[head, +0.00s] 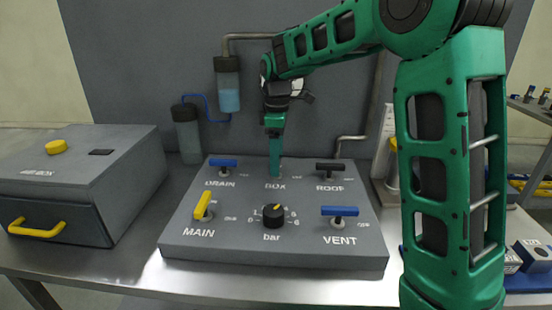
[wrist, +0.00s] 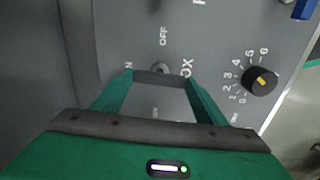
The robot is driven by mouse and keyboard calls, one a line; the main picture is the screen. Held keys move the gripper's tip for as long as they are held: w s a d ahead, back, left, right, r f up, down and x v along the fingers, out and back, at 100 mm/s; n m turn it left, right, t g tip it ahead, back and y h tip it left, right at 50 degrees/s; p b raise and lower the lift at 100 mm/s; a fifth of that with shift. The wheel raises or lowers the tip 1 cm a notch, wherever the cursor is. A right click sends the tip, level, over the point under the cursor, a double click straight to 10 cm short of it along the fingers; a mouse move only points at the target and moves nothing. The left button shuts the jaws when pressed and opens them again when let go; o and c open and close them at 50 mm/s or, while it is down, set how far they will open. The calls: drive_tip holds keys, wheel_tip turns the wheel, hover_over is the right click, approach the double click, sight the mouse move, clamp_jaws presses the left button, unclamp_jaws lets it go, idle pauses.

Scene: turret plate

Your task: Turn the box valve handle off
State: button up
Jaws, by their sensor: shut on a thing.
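The box valve handle (wrist: 163,78) is a dark grey bar in the wrist view, near its round pivot, with "ON" to its left, "OFF" above and "BOX" to its right. My gripper (wrist: 162,86) is shut on it, one green finger at each end of the bar. In the head view my gripper (head: 275,172) points straight down at the back middle of the grey valve panel (head: 180,238), just above the "BOX" label. There the fingers hide the handle. I cannot tell its exact angle from the head view.
Around it on the panel are the blue drain handle (head: 223,163), black roof handle (head: 329,168), yellow main handle (head: 202,205), blue vent handle (head: 340,211) and black bar knob (head: 273,216). A grey drawer box (head: 75,180) stands left. Bottles and pipes are behind.

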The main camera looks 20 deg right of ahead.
drive_tip(key=m, duration=0.4)
drive_tip(key=shift+w+r+m, duration=0.1)
drive_tip(key=shift+m, duration=0.3)
drive_tip(key=m, duration=0.9)
drive_tip(key=shift+m, duration=1.8)
drive_tip(key=o, duration=1.1)
drive_tip(key=shift+c, duration=0.2)
